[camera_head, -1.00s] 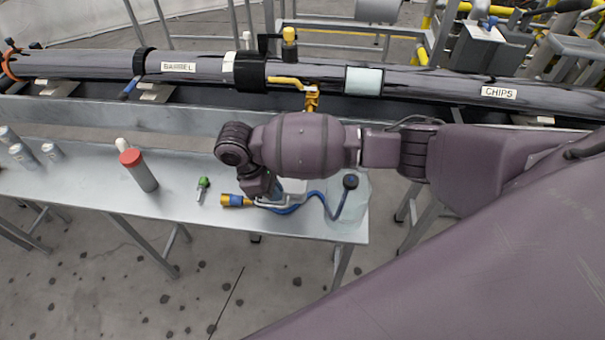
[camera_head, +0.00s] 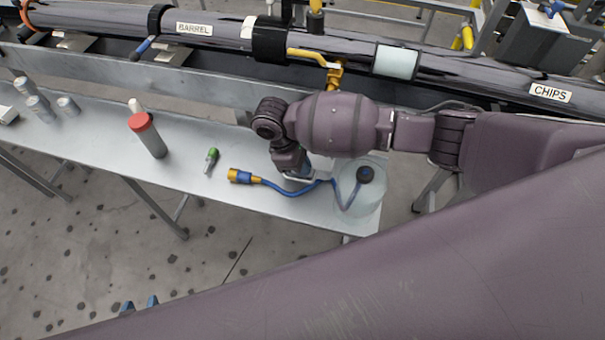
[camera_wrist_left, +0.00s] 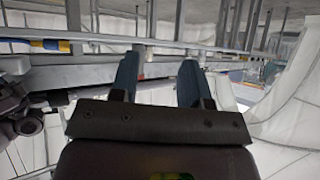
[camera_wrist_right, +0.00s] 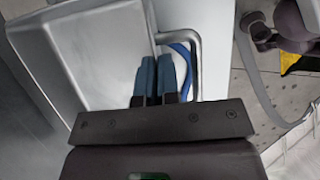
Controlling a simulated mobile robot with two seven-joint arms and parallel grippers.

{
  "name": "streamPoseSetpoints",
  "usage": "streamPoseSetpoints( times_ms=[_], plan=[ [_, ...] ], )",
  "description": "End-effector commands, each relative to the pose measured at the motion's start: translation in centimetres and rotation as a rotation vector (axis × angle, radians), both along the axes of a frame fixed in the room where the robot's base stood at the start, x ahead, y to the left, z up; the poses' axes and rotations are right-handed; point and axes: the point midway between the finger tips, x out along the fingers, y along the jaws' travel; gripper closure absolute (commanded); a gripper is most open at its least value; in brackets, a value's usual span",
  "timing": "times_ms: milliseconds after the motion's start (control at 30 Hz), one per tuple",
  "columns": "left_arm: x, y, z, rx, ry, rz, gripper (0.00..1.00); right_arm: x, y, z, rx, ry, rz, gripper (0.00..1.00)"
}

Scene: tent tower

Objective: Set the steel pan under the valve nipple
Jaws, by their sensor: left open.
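The steel pan (camera_wrist_right: 95,55) fills the left of the right wrist view, with a bent wire handle (camera_wrist_right: 196,75) on its right side. My right gripper (camera_wrist_right: 156,62) has its fingers close together at the pan's handle side and appears shut on it; the exact contact is hard to see. In the head view my right arm covers most of the pan, and only its wire handle (camera_head: 300,179) shows. The brass valve (camera_head: 334,76) hangs below the dark pipe, behind my right arm; its nipple is not clearly visible. My left gripper (camera_head: 140,303) is open and empty (camera_wrist_left: 158,82), low and away from the table.
The steel table (camera_head: 100,140) holds a blue hose (camera_head: 285,190) with a yellow plug, a clear container (camera_head: 366,205), a green-topped tool (camera_head: 211,161), a red-capped cylinder (camera_head: 148,136) and several grey cans. The dark pipe (camera_head: 230,38) and metal trough (camera_head: 130,80) run behind.

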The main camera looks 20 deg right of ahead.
Motion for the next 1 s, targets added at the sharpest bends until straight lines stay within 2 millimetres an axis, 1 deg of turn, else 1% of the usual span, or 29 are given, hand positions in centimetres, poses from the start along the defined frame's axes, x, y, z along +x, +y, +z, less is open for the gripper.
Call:
streamPoseSetpoints(
  times_ms=[33, 200, 433, 833, 1000],
  plan=[
    [0.2, 0.0, -0.1, 0.0, -0.002, -0.002, 0.57, 0.0, 0.0, -0.9, -0.001, 0.003, -0.001, 1.0],
    [1.2, -0.3, 0.6, -0.001, -0.026, -0.007, 0.57, 0.0, 0.0, -2.0, 0.001, 0.001, 0.0, 1.0],
    [1.3, -0.4, -0.3, -0.002, -0.019, -0.01, 0.57, 0.0, 0.0, -4.8, -0.001, 0.002, 0.0, 1.0],
    [1.2, -0.4, 0.1, -0.003, -0.023, -0.009, 0.57, 0.0, 0.0, -5.1, 0.0, -0.002, -0.001, 1.0],
    [1.2, -0.4, 0.0, -0.003, -0.023, -0.009, 0.57, 0.0, 0.0, -5.2, 0.0, -0.002, -0.001, 0.74]
  ],
)
